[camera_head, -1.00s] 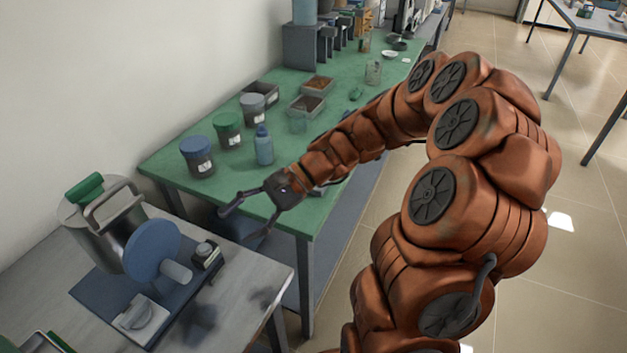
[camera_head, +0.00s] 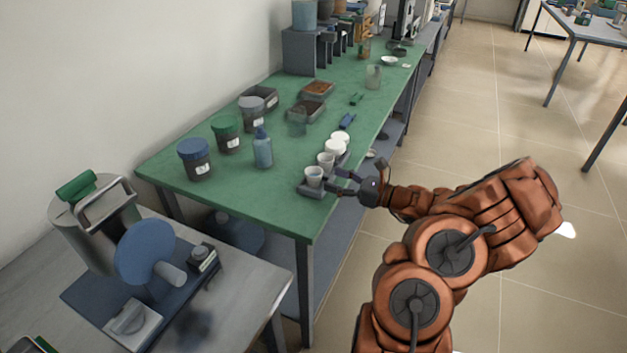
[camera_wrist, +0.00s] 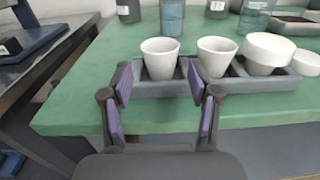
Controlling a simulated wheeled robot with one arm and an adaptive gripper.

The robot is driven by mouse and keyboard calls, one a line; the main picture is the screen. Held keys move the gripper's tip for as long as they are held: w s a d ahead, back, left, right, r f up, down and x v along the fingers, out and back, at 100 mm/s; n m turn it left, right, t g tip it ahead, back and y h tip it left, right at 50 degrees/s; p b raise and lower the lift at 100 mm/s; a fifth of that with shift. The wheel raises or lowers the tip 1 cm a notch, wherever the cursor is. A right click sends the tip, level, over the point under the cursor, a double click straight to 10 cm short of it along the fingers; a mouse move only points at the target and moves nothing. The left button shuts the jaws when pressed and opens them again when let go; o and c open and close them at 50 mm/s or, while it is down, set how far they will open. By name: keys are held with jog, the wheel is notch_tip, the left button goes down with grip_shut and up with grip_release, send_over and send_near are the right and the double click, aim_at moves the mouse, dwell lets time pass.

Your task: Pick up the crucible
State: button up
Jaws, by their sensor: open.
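White crucibles stand in a row in a grey tray near the front edge of the green table. In the wrist view, the left crucible (camera_wrist: 160,58) stands ahead of my gripper (camera_wrist: 160,85), between the lines of its two purple-padded fingers. A second crucible (camera_wrist: 214,56) stands just right of it, close to the right finger. The tray (camera_wrist: 150,91) also shows in the head view (camera_head: 310,190). There, my gripper (camera_head: 343,183) reaches in from the right beside the nearest crucible (camera_head: 314,175). My gripper is open and empty.
White lidded or stacked pieces (camera_wrist: 268,50) fill the tray's right end. A blue bottle (camera_head: 262,150) and several lidded jars (camera_head: 195,158) stand behind on the green table (camera_head: 240,200). A grey bench (camera_head: 240,285) with a machine is at the lower left.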

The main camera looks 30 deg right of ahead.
aim_at(321, 175)
jog(key=shift+p+x, duration=0.55)
jog(key=shift+x, duration=2.95)
jog(key=shift+c, duration=0.4)
jog(key=c, duration=1)
jog(key=shift+r+b, duration=0.3)
jog(key=shift+r, duration=1.25)
jog(key=shift+s+d+r, duration=0.15)
jog(key=shift+s+r, duration=0.05)
jog(key=shift+s, duration=0.1)
jog(key=s, duration=0.5)
jog(key=s+d+r+b, duration=0.1)
jog(key=s, duration=0.4)
jog(key=s+d, duration=0.1)
jog(key=s, duration=0.4)
jog(key=shift+s+d+r+b, duration=0.1)
jog(key=shift+d+r+b, duration=0.1)
jog(key=shift+b, duration=0.1)
